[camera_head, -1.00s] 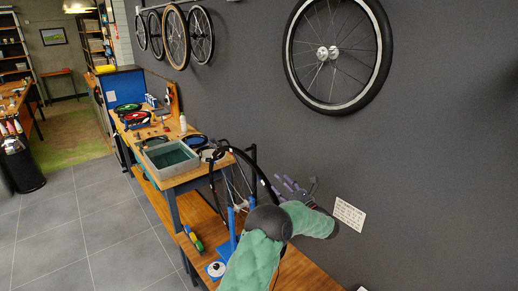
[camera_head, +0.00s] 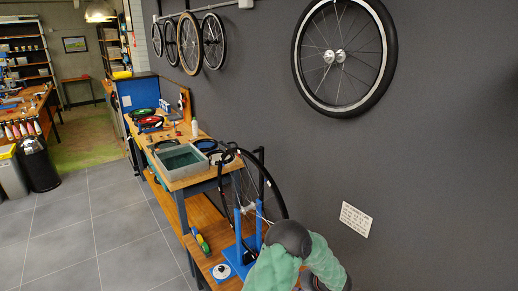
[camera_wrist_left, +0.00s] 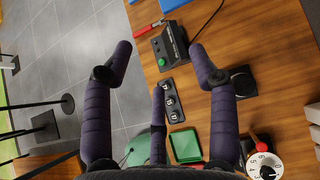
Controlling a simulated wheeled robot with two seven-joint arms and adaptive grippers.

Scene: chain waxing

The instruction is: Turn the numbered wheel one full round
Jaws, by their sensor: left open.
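A white round numbered wheel (camera_wrist_left: 265,166) with black digits lies at the lower right of the left wrist view, partly cut by the frame edge. A red knob or pointer (camera_wrist_left: 262,141) is beside its upper rim. My left gripper (camera_wrist_left: 160,62) has its dark purple fingers spread wide and empty above the bench, up and left of the wheel and apart from it. In the head view, one of my green-sleeved arms bends at the bottom, with no fingers clearly visible. My right gripper is not shown.
On the wooden bench (camera_wrist_left: 240,75) are a black box with a green button (camera_wrist_left: 170,50), a black plate with numbered discs (camera_wrist_left: 171,100) and a green square tray (camera_wrist_left: 186,146). In the head view, a bicycle wheel (camera_head: 262,180) stands in a blue stand; a grey bin (camera_head: 180,161) is behind it.

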